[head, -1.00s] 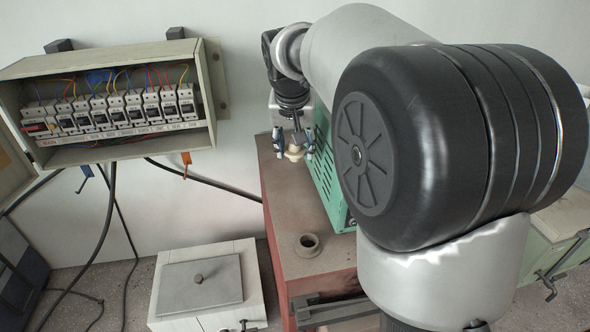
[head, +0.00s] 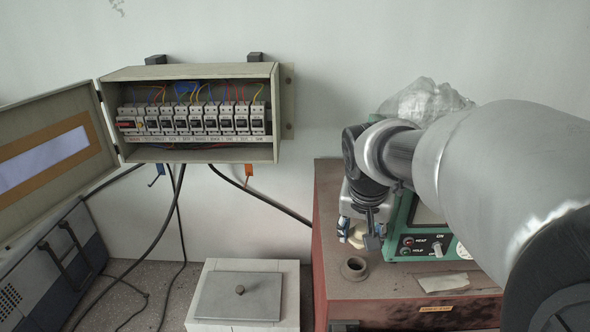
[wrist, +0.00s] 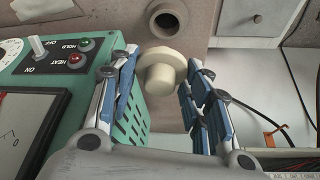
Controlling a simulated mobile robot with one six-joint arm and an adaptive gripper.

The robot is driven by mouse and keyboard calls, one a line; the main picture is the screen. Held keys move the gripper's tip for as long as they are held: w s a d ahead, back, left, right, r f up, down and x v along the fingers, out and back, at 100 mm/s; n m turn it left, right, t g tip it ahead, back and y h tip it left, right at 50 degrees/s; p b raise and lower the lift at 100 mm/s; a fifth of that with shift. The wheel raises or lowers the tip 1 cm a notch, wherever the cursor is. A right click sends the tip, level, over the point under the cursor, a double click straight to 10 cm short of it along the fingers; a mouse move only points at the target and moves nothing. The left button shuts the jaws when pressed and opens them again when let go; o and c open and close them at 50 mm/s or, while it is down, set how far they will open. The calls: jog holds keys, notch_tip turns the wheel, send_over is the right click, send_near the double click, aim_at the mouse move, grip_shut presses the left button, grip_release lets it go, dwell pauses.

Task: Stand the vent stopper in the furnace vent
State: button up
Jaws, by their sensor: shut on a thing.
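The vent stopper (wrist: 158,74) is a cream piece with a wide round flange and a narrower plug. My gripper (wrist: 160,65) is shut on it, with blue-padded fingers on either side. In the head view, the stopper (head: 357,237) shows small between the fingertips of my gripper (head: 359,234), above the furnace top. The furnace vent (head: 354,268) is a short round collar with a dark, empty opening. It lies just in front of the stopper in the head view. In the wrist view, the vent (wrist: 166,17) is just beyond the stopper, which is apart from it.
The green control box (head: 432,240) stands close right of my gripper on the reddish furnace (head: 385,315). A paper scrap (head: 444,282) lies in front of it. An open breaker box (head: 192,72) hangs on the wall. A lidded white box (head: 240,320) stands at the lower left.

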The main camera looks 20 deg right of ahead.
aim_at(360, 242)
jog(key=shift+f+b, duration=1.75)
jog(key=shift+f, duration=0.8)
jog(key=shift+f+b, duration=1.4)
dwell(0.3)
jog(key=o, duration=1.1)
jog(key=shift+r, duration=0.1)
